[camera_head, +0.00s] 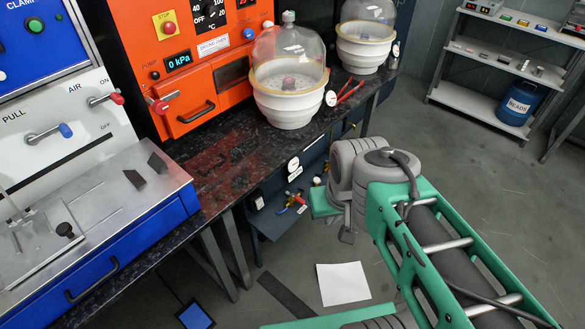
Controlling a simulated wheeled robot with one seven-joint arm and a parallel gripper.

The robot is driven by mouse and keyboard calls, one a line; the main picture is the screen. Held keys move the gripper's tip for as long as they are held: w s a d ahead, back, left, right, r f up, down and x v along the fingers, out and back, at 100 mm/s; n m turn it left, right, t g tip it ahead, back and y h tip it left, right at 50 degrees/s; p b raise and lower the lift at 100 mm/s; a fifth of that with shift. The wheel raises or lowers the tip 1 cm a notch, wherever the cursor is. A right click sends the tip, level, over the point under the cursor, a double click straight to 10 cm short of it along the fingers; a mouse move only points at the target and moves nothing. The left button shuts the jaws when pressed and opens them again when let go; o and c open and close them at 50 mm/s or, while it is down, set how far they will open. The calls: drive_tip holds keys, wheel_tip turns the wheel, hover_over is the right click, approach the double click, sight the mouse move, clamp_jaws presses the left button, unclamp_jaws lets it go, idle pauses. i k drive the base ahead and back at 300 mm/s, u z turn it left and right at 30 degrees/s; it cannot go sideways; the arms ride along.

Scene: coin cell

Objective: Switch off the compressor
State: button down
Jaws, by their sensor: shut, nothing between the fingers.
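No part in view is plainly labelled as the compressor. A dark blue unit (270,190) under the bench carries a round white gauge (293,164) and small labels; I cannot tell whether it is the compressor. Red, yellow and blue valve handles (292,204) sit low on its front. My green and grey arm reaches in from the lower right. My gripper (347,237) appears as a small grey end below the wrist, to the right of the valve handles and apart from them. It is shut and empty. The wrist hides part of the area behind it.
An orange machine (212,121) with a red stop button and a 0 kPa display stands on the dark bench (215,160). Two glass bell jars (289,50) stand right of it. A blue-and-white station (100,215) is at left.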

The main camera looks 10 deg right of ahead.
sight(258, 202)
drive_tip(key=z, duration=0.8)
drive_tip(key=k, duration=1.1)
drive_tip(key=u, duration=0.6)
drive_tip(key=i, duration=1.15)
drive_tip(key=u, duration=0.3)
